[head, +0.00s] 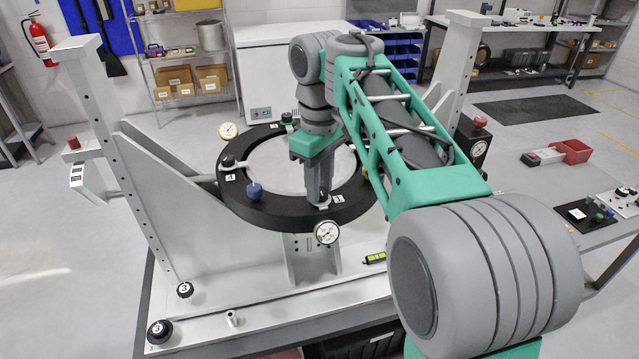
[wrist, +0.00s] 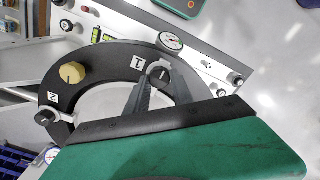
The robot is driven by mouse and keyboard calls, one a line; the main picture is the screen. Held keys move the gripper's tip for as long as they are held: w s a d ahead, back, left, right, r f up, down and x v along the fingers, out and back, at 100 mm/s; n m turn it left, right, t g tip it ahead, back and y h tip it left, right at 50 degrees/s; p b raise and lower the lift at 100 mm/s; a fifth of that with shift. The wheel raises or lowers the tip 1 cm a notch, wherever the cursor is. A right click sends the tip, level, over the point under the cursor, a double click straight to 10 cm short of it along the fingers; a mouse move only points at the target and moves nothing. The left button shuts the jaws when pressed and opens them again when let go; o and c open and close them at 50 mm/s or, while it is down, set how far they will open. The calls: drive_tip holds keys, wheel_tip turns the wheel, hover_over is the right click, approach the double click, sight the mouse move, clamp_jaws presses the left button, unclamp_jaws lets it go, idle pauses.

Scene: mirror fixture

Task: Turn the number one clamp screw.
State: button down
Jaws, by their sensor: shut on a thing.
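The black ring (head: 262,211) of the mirror fixture lies flat above the white base, and it also shows in the wrist view (wrist: 100,62). The white number 1 tag (wrist: 137,63) is on the ring, beside the number one clamp screw (wrist: 162,74), a dark knob. My gripper (head: 320,200) points down at the front of the ring. In the wrist view its two grey fingers (wrist: 157,82) close on the screw from either side. The fingers hide part of the screw. A dial gauge (head: 327,233) hangs just in front, and it also shows in the wrist view (wrist: 171,41).
White uprights (head: 120,150) flank the ring. Black knobs (head: 185,290) sit on the base's front left. My arm covers the right side.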

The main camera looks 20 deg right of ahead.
drive_tip(key=c, duration=1.1)
unclamp_jaws()
wheel_tip(320, 180, up, 6)
drive_tip(key=p, duration=0.6)
drive_tip(key=shift+r, duration=0.15)
drive_tip(key=shift+b, duration=0.6)
drive_tip(key=shift+r, duration=0.75)
drive_tip(key=s+f+m+t+b, duration=0.2)
drive_tip(key=s+f+m, duration=0.2)
drive_tip(key=f, duration=0.5)
drive_tip(key=s+f+m+t+b, duration=0.2)
drive_tip(key=s+f+m, duration=0.1)
drive_tip(key=s+f, duration=0.5)
drive_tip(key=shift+f+m+t, duration=0.3)
drive_tip(key=shift+f+m, duration=0.1)
drive_tip(key=shift+f, duration=0.5)
